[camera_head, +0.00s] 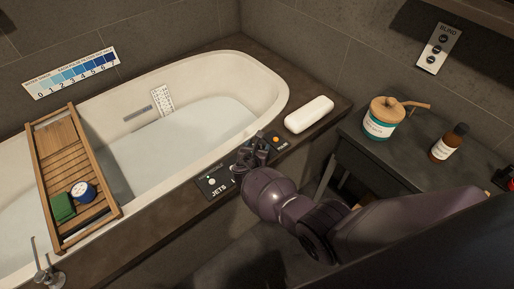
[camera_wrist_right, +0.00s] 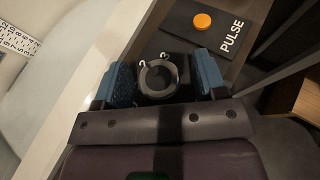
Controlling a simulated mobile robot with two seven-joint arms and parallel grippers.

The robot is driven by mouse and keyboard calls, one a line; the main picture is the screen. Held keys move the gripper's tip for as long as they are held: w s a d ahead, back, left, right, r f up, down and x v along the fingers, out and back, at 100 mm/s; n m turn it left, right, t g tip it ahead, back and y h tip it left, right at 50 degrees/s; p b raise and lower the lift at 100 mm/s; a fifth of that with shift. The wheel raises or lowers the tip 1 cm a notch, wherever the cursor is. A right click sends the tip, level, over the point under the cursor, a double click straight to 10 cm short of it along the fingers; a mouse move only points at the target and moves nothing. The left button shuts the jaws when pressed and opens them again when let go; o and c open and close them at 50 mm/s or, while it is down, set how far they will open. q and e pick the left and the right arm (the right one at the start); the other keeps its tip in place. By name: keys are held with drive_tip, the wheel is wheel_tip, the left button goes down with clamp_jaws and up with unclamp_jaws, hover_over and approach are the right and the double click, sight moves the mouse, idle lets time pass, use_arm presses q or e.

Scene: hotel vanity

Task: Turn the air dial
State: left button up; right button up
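The air dial (camera_wrist_right: 160,78) is a round dark knob with small white numerals beside it, seen in the right wrist view on a black panel on the tub's ledge. In the head view, my right gripper (camera_head: 251,152) reaches down onto the panel between the JETS label and the orange PULSE button, and hides the dial there. My left gripper is not in view.
The JETS control (camera_head: 212,181) is left of my gripper, and the orange PULSE button (camera_wrist_right: 202,20) is close by on the right. A white soap-like bar (camera_head: 309,114) lies on the ledge (camera_head: 135,240). A wooden tray (camera_head: 107,199) spans the bathtub. A jar (camera_head: 379,123) and bottle (camera_head: 447,147) stand on the side table.

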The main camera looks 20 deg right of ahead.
drive_tip(key=shift+s+a+r, duration=0.1)
drive_tip(key=shift+r, duration=0.1)
drive_tip(key=shift+s+a+r+p, duration=0.2)
drive_tip(key=shift+s+p, duration=0.05)
drive_tip(key=shift+p, duration=0.1)
drive_tip(key=p+v, duration=0.2)
drive_tip(key=v, duration=0.2)
drive_tip(key=shift+a+r, duration=0.1)
drive_tip(key=shift+r, duration=0.15)
drive_tip(key=p+v, duration=0.1)
drive_tip(key=v, duration=0.3)
drive_tip(key=shift+s+f, duration=0.1)
drive_tip(key=shift+f, duration=0.05)
drive_tip(key=shift+s+a, duration=0.1)
drive_tip(key=shift+s, duration=0.2)
drive_tip(key=shift+s+a+p, duration=0.2)
drive_tip(key=shift+s+p, duration=0.15)
